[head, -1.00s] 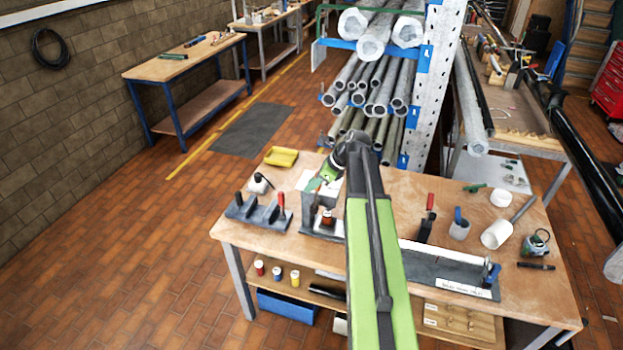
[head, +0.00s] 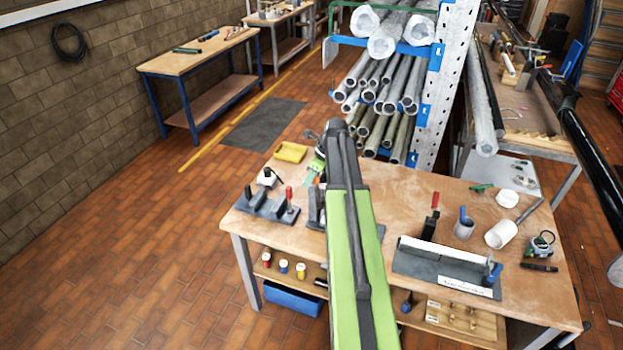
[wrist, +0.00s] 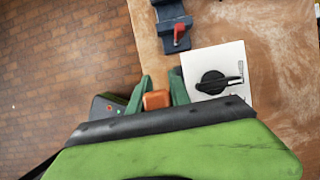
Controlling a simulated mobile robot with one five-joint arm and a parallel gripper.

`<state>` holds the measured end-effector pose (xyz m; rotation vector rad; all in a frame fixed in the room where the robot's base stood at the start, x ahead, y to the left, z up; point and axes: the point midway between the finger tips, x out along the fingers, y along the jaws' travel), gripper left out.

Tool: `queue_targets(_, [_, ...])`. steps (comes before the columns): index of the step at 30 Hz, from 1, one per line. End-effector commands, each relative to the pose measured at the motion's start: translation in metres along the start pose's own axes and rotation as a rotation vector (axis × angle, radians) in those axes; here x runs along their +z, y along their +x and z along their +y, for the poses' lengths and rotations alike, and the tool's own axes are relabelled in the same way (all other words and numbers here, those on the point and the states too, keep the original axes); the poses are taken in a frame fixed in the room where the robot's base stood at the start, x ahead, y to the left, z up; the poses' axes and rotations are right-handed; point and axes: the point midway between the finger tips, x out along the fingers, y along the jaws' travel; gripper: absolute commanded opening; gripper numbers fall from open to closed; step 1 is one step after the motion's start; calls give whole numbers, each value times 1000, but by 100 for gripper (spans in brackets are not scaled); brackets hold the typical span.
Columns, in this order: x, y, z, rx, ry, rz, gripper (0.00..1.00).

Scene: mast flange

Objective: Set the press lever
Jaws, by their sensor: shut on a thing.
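In the wrist view, my gripper (wrist: 160,90) has its two green fingers closed on an orange block-like handle (wrist: 156,100). I take this to be the press lever's grip; the rest of the lever is hidden behind my wrist.
A white plate with a black rotary knob (wrist: 214,84) lies close right of the fingers. A dark blue fixture with a red handle (wrist: 180,32) stands farther off. The workbench (head: 390,190) also carries a long grey fixture (head: 420,262), cups and tools. A pipe rack (head: 425,100) stands behind.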

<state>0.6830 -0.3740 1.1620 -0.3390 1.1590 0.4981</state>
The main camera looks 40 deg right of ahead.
Motion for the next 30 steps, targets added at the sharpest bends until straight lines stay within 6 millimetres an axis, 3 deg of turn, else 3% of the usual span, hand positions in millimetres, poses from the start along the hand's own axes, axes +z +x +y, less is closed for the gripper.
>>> queue_targets(1, [4, 1, 1, 3, -3, -8, 0])
queue_targets(2, [3, 0, 0, 2, -2, -8, 27])
queue_targets(6, [0, -1, -1, 1, 2, -6, 45])
queue_targets(17, [-2, -6, -2, -1, 5, -4, 45])
queue_targets(30, [0, -76, -3, 0, 5, -5, 45])
